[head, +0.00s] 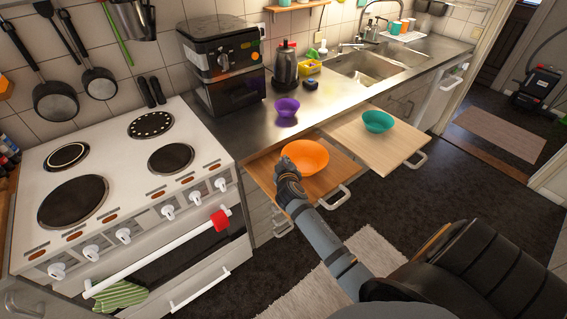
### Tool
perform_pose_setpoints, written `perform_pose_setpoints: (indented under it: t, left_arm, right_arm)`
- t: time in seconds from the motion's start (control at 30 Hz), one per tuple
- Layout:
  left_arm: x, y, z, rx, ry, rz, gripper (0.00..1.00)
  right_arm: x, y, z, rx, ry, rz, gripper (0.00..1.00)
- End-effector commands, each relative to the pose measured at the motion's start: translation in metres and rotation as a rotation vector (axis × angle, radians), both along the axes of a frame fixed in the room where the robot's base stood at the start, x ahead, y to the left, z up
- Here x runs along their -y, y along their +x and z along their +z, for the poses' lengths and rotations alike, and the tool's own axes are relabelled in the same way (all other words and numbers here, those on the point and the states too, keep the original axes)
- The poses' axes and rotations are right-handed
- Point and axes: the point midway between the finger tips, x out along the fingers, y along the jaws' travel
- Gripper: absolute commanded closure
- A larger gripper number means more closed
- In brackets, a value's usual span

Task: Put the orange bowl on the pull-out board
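The orange bowl (308,154) is at the brown pull-out board (262,169), the left one of two surfaces drawn out below the counter. It looks upright; I cannot tell if it rests on the board or is held just above it. My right gripper (286,165) is at the bowl's near left rim, pointing away from me. Its fingers are small and partly hidden, so I cannot tell if they close on the rim. My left gripper is not in view.
A paler pull-out board (360,142) to the right bears a teal bowl (378,121). The white cooker (120,200) is at the left. A black kettle (285,68) stands farther back.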

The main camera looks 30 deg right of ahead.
Motion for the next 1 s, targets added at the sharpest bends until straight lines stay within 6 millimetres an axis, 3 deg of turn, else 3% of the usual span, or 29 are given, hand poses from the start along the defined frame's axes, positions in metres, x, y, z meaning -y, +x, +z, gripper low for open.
perform_pose_setpoints:
  t: [0.03,0.17,0.4,0.77,1.0]
  left_arm:
    - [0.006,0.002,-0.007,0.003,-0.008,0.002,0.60]
    - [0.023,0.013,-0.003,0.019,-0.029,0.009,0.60]
    - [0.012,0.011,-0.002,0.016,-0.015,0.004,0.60]
    - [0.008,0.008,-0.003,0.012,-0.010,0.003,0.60]
    - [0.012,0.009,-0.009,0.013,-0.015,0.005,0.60]
  right_arm:
    - [-0.001,-0.002,-0.005,0.002,-0.001,-0.001,1.00]
    - [0.000,-0.002,-0.002,0.001,-0.001,-0.002,1.00]
    - [0.000,-0.002,-0.002,0.001,0.000,-0.002,0.72]
    - [-0.004,-0.008,0.001,0.004,-0.001,0.000,0.72]
    - [-0.028,-0.053,0.018,0.004,0.003,-0.003,0.72]
